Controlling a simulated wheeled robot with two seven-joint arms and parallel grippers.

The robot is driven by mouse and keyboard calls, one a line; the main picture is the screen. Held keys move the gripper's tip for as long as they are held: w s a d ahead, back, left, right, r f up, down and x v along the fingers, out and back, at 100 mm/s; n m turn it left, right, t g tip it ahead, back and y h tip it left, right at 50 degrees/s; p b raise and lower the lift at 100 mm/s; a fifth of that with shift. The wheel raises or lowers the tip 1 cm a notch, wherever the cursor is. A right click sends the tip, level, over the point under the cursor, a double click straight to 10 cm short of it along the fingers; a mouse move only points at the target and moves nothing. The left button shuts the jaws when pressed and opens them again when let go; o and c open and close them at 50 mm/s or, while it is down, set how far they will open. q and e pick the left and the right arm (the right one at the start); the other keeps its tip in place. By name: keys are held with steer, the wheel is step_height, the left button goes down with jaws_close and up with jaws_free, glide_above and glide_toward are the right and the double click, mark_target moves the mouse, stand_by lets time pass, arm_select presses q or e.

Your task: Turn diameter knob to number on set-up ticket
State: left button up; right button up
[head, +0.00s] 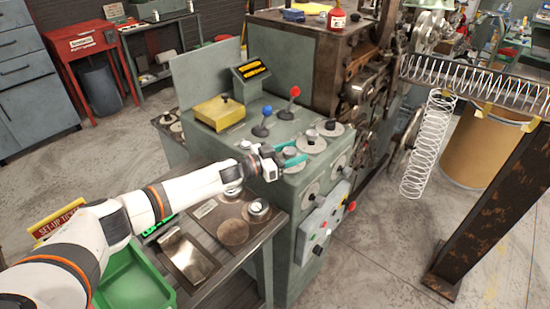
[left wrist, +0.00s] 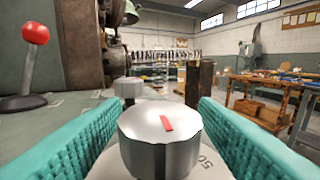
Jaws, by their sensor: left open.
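My left gripper (head: 289,159) is open at the control panel, its teal fingers on either side of a metal knob (head: 289,152). In the left wrist view this knob (left wrist: 160,143) stands between the fingers with a gap on each side. It has a red pointer mark on top and a pale dial (left wrist: 208,165) under it, where "50" is readable. No label naming the knob is readable. The set-up ticket board (head: 58,222) is at the lower left, partly behind my left arm; its numbers cannot be read. My right gripper is not in view.
Several other knobs and dials (head: 311,140) sit close by on the green machine (head: 285,220). A blue-topped lever (head: 267,111) and a red-topped lever (head: 294,92) stand behind the gripper. A side table holds a metal tray (head: 188,256) and a green bin (head: 130,280).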

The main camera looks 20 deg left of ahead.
arm_select(q)
steer(key=b+v, duration=0.1)
steer(key=v, duration=0.9)
steer(key=shift+s+a+b, duration=0.2)
steer(key=shift+s+b, duration=0.05)
steer(key=shift+b, duration=0.15)
